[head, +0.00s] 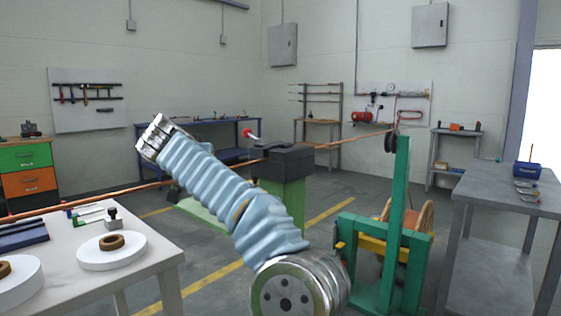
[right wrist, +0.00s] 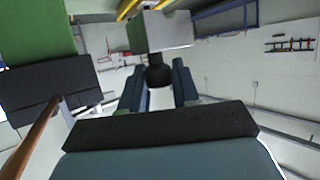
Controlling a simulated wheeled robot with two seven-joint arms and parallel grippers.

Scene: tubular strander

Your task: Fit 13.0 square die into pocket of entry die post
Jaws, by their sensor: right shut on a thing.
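The 13.0 square die (right wrist: 165,32) shows in the right wrist view as a grey metal block with a dark round knob (right wrist: 158,74). My right gripper (right wrist: 159,88) is shut on the knob, with the block beyond the fingertips. The entry die post (head: 281,203) is green with a dark head block (head: 285,161), and copper wire runs through the head. In the right wrist view, a dark block (right wrist: 48,92) on a green column lies left of the held die, apart from it. The pocket cannot be made out. My left gripper is not in view.
A red-knobbed lever (head: 247,133) stands at the post head. The copper wire (head: 100,197) crosses behind my arm. A white table (head: 150,254) at left holds spools and a small knobbed block (head: 113,217). A green frame (head: 400,220) stands right of the post.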

